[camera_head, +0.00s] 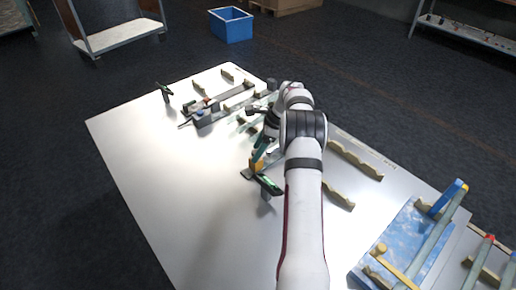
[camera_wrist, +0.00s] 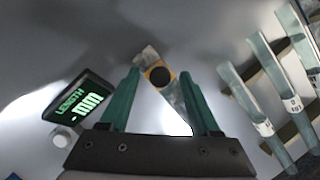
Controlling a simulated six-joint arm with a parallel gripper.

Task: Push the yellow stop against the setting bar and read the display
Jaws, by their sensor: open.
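The yellow stop (camera_wrist: 172,75) with a round black knob shows in the wrist view between and beyond my fingertips, on a narrow grey rail. In the head view the stop (camera_head: 257,166) sits just below my gripper (camera_head: 261,150). My gripper (camera_wrist: 160,73) is open, with its two green fingers on either side of the stop; I cannot tell whether they touch it. The display (camera_wrist: 78,106) lies left of the fingers, with green text "LENGTH", a dash-like mark and "mm". It also shows in the head view (camera_head: 269,184). I cannot make out the setting bar for certain.
A second fixture (camera_head: 205,112) stands at the table's far end.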

